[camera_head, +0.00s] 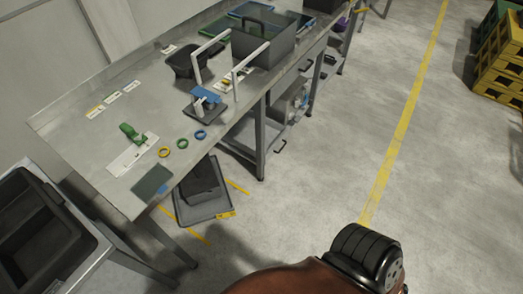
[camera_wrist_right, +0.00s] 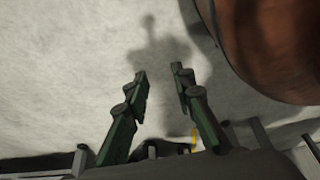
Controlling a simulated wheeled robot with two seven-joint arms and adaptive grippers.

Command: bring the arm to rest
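My right gripper (camera_wrist_right: 159,76) shows in the right wrist view. Its two green and black fingers stand apart with a clear gap between the tips, and nothing is between them. A reddish-brown rounded part, seemingly of my own body, fills the upper right of that view. In the head view one of my arm's links, brown with a black ribbed joint, shows at the bottom right, away from the bench. Neither gripper shows in the head view, and my left gripper is in no view.
A long grey workbench (camera_head: 70,125) with a grey bin (camera_head: 262,42), coloured rings and small tools runs along the left. A black tray (camera_head: 40,225) stands at the lower left. Yellow crates (camera_head: 500,65) are at the upper right. The floor (camera_head: 330,150) between is clear.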

